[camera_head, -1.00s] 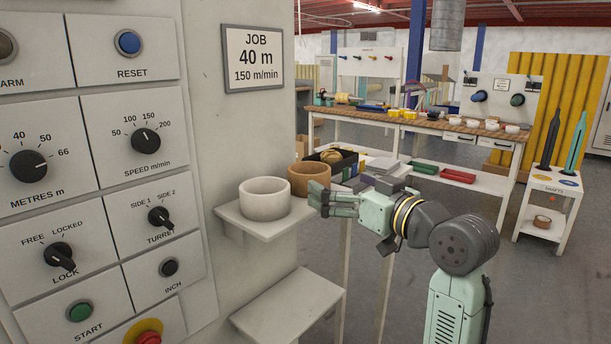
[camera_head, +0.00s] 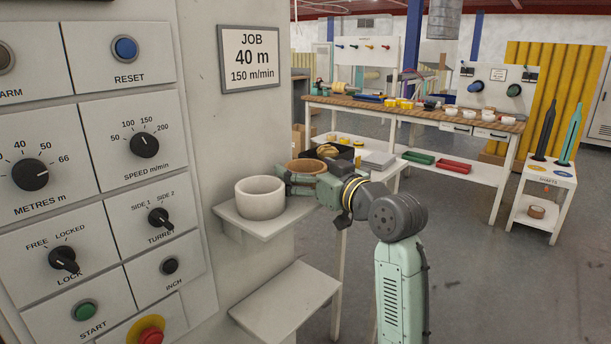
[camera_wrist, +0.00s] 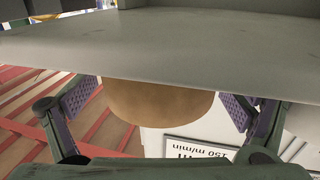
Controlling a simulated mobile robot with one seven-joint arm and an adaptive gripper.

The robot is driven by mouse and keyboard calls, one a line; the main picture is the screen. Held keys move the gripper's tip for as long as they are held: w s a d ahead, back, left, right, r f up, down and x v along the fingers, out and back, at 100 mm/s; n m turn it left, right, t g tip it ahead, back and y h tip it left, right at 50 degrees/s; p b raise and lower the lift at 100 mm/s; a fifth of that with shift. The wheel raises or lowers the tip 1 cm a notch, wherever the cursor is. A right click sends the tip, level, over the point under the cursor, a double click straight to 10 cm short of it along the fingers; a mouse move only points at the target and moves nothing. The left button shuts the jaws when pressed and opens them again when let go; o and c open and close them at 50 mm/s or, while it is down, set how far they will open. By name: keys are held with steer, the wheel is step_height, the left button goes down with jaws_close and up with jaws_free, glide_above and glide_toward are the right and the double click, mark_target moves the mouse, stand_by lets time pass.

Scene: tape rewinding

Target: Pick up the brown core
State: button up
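The brown core (camera_head: 307,165) stands on the small grey shelf (camera_head: 262,229), behind and to the right of the white core (camera_head: 260,198). My gripper (camera_head: 285,182) reaches in from the right at the core's height and hides its lower part. In the wrist view, which is upside down, the brown core (camera_wrist: 155,102) sits between the two spread fingers of my gripper (camera_wrist: 160,105), with a gap visible on each side. The gripper is open and holds nothing. The shelf surface (camera_wrist: 150,45) crosses the top of that view.
The white core stands close to my fingers. A control panel (camera_head: 100,170) with knobs fills the left, and a lower shelf (camera_head: 285,300) juts out below. A workbench (camera_head: 400,115) and a shaft stand (camera_head: 545,180) stand farther back. The floor at right is clear.

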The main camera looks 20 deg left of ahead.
steer(key=c, duration=1.1)
steer(key=shift+r, duration=0.45)
steer(key=r, duration=0.1)
steer(key=s+r+b, duration=0.1)
steer(key=shift+d+r, duration=0.25)
steer(key=shift+r, duration=0.05)
steer(key=s+d+b, duration=0.1)
steer(key=s+d, duration=0.1)
steer(key=s, duration=0.2)
steer(key=s+d+r, duration=0.1)
steer(key=s+d, duration=0.1)
steer(key=s, duration=0.3)
steer(key=s+d+b, duration=0.1)
steer(key=s+d, duration=0.1)
steer(key=s, duration=0.2)
steer(key=shift+s+d+r+b, duration=0.25)
steer(key=shift+b, duration=0.1)
